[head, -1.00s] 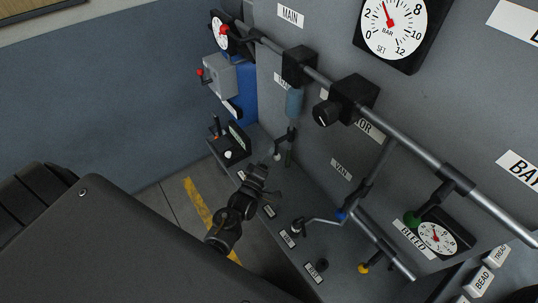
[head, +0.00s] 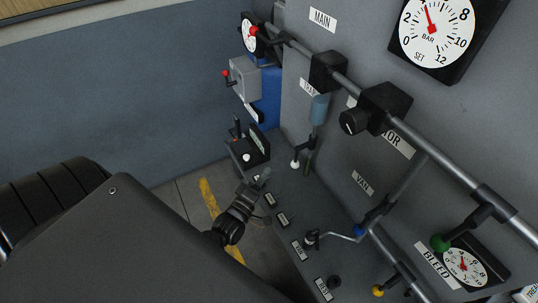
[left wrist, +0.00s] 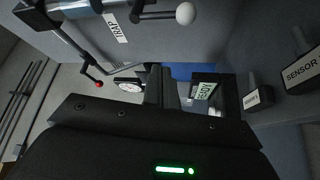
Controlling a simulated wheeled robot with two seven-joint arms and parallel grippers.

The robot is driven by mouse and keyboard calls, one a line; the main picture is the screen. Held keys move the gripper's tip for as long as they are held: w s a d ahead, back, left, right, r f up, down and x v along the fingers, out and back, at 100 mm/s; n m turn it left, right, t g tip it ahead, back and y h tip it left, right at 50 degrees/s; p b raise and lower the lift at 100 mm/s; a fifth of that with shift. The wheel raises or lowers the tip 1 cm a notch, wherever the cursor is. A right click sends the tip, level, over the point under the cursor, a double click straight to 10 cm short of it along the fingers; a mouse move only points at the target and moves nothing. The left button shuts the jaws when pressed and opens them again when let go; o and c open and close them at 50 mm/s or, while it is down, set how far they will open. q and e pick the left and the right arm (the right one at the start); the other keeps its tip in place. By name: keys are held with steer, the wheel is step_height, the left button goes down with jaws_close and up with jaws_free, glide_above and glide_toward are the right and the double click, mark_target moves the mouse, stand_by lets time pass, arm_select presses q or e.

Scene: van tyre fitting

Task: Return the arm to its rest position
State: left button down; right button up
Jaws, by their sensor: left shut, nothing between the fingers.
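My left gripper (head: 262,180) is black and shut, with nothing held. In the head view it is over the left edge of the grey bench (head: 300,205), beside the small labels there. Its black wrist and arm run down to the lower left. In the left wrist view the dark gripper (left wrist: 155,88) points up from the middle, with a black box with a green label (left wrist: 205,92) beyond it. My right gripper is not in view.
A pipe (head: 435,150) with black fittings crosses the grey panel. A white-knobbed lever (head: 296,163) and a blue-jointed crank (head: 340,236) stand near the gripper. A lever box (head: 247,148) is behind it. Open floor with a yellow stripe (head: 208,197) lies left.

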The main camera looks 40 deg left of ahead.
arm_select(q)
steer(key=shift+s+r, duration=0.1)
stand_by(0.5)
steer(key=s+d+f+m+g, duration=0.2)
steer(key=s+m+g, duration=0.6)
steer(key=s+m, duration=0.15)
steer(key=s+d+f+m+g, duration=0.3)
steer(key=s+m+g, duration=0.55)
steer(key=s, duration=0.25)
step_height(320, 180, down, 23)
steer(key=g, duration=0.1)
steer(key=s+a+f+g, duration=0.1)
steer(key=s+a+f, duration=0.2)
steer(key=s+f, duration=1.4)
steer(key=shift+s+f+n+h, duration=0.3)
steer(key=shift+f, duration=0.35)
